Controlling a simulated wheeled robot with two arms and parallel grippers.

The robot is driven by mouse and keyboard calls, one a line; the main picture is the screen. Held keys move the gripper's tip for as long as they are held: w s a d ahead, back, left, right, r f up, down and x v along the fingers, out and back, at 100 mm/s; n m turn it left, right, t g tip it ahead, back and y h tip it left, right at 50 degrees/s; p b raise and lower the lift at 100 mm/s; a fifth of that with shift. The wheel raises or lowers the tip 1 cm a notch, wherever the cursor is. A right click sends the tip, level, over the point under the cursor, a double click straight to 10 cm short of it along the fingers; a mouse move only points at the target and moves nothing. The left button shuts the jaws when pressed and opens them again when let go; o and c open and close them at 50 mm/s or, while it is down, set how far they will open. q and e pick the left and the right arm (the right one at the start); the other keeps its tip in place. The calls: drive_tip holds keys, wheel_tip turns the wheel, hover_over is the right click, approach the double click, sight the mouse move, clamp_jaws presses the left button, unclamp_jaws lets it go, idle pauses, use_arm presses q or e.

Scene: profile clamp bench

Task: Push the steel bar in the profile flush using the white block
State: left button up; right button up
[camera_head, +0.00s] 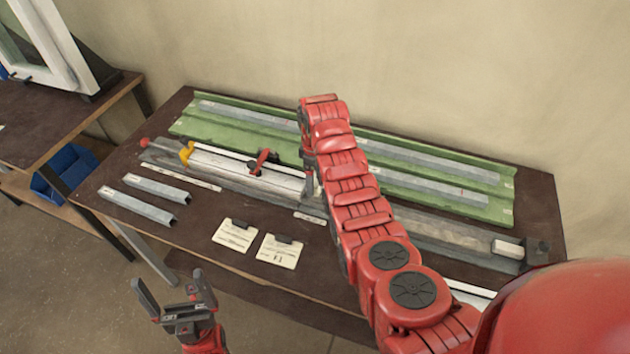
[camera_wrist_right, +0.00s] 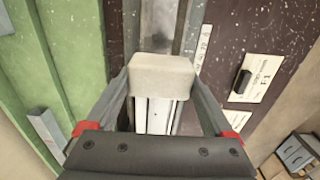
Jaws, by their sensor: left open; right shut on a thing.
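The white profile (camera_head: 235,168) lies lengthwise in a long grey fixture on the table; it also shows in the right wrist view (camera_wrist_right: 153,116). My right gripper (camera_head: 312,188) is shut on the white block (camera_wrist_right: 162,76), between both fingers. The block stands across the profile's right end; whether it touches the end cannot be told. The steel bar's end is not clearly visible; a narrow grey strip shows along the profile below the block in the wrist view. My left gripper (camera_head: 172,290) is open and empty, in front of the table edge.
A green rack (camera_head: 215,125) with long steel lengths lies behind the fixture. A red clamp (camera_head: 262,161) and a yellow piece (camera_head: 186,153) sit at the profile. Two short steel channels (camera_head: 135,206) and two cards (camera_head: 234,235) lie in front. A pale piece (camera_head: 507,247) sits at the fixture's right end.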

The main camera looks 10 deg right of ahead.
wheel_tip(320, 180, up, 4)
drive_tip(key=shift+f, duration=0.1)
drive_tip(key=shift+r, duration=1.45)
